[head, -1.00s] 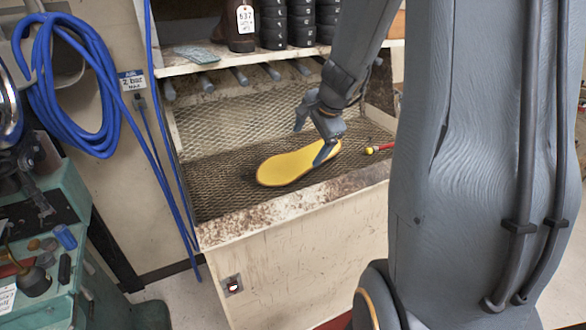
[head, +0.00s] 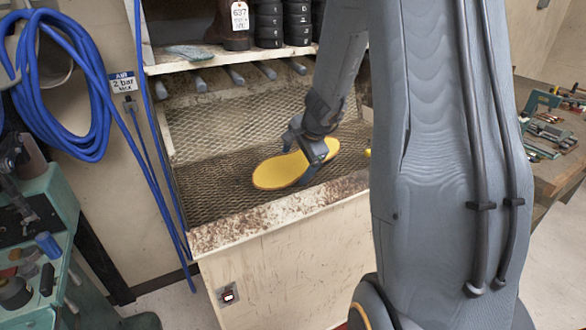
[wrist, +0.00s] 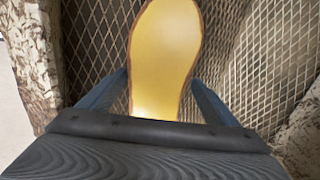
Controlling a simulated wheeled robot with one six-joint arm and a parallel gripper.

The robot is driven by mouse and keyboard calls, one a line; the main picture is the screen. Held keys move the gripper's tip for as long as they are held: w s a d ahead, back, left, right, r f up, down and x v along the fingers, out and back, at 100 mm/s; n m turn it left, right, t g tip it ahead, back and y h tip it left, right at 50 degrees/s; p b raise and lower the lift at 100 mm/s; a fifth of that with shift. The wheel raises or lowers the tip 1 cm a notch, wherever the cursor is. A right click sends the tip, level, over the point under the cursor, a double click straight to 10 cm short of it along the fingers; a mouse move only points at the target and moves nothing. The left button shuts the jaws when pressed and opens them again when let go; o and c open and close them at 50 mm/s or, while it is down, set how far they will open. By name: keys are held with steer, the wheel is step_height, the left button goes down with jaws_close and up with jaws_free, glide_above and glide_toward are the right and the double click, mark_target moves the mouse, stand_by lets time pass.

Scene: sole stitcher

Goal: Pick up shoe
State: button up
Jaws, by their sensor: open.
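The shoe (head: 272,173) shows as a yellow sole with a thin dark edge. It lies flat on the wire mesh of the bench, sole side up. My gripper (head: 304,160) is over its right end in the head view. In the wrist view the sole (wrist: 165,50) runs between my two open fingers (wrist: 160,85), one on each side, with a small gap visible on both sides. The sole's near end is hidden behind my gripper body. I cannot tell how far down the fingers reach beside it.
The mesh bench has a worn front ledge (head: 275,212). A shelf (head: 200,65) with dark stacked items and a tag (head: 240,16) overhangs it. A blue hose (head: 95,100) hangs at left, above a green bench (head: 55,205). A tool table (head: 560,165) stands at right.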

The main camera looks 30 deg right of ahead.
steer(key=shift+w+f, duration=0.2)
steer(key=shift+f, duration=0.25)
steer(key=c, duration=1)
step_height(320, 180, up, 10)
steer(key=p, duration=0.3)
steer(key=shift+r, duration=0.1)
